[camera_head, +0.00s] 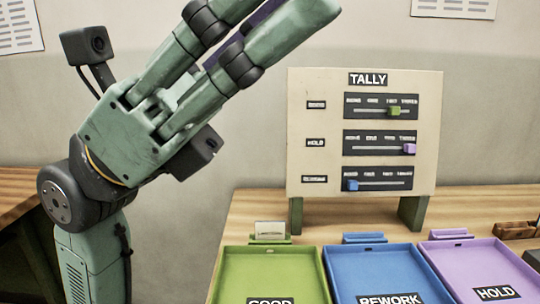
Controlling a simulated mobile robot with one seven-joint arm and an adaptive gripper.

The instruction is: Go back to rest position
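My gripper (262,22) fills the upper left, its fingers pointing up and right, well above the table and left of the tally board (300,130). A dark purple strip shows between the fingers; I cannot tell whether it is a held object or part of the gripper. The fingertips are partly outside the frame. On the board, the green slider (394,111) is right of its track's middle, the purple slider (409,148) is at the right end, and the blue slider (351,185) is at the left end.
Green GOOD (270,272), blue REWORK (375,265) and purple HOLD (470,260) trays stand before the board; their visible parts look empty. A white card (270,229) stands behind the green tray. Wooden and dark items (516,229) sit far right. Another wooden surface (18,190) is left.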

